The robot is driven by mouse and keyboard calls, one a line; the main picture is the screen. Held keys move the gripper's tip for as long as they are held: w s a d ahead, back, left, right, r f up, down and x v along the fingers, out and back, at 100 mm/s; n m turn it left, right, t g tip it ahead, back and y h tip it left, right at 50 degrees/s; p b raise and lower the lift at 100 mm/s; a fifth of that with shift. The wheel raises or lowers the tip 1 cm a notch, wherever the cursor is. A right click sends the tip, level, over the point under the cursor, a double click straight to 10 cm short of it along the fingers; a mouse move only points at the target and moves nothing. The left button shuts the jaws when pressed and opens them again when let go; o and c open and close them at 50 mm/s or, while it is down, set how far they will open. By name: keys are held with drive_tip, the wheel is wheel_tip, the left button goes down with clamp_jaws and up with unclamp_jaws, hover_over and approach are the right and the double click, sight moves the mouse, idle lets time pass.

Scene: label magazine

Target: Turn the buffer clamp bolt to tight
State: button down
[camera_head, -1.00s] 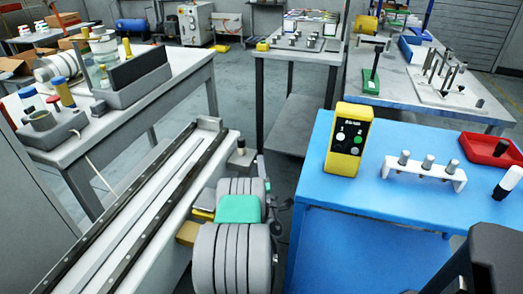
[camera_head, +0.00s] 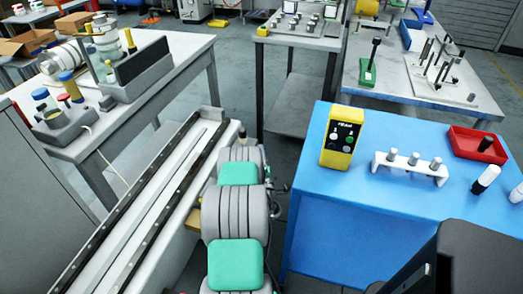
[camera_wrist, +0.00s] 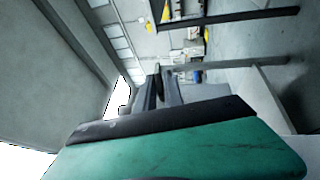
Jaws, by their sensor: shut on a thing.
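My gripper (camera_wrist: 163,92) shows in the wrist view as two dark fingers beyond the green and black body of my wrist. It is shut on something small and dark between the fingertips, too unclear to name. In the head view my grey and teal arm reaches forward beside the long grey rail unit (camera_head: 150,205), and its far end hides the gripper. A small post with a dark top (camera_head: 242,133) stands at the far right end of the rail unit, close to my arm. I cannot tell whether it is the buffer clamp bolt.
A blue table (camera_head: 315,200) on the right carries a yellow button box (camera_head: 342,137), a white rack with grey pegs (camera_head: 410,166) and a red tray (camera_head: 463,142). A grey bench (camera_head: 170,85) stands at left. Bare floor lies beyond my arm.

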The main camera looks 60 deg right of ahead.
idle(0.9)
drive_tip(key=c, duration=1.5)
unclamp_jaws()
drive_tip(key=shift+b+v, duration=0.6)
drive_tip(key=shift+v, duration=3.25)
drive_tip(key=shift+r, duration=0.1)
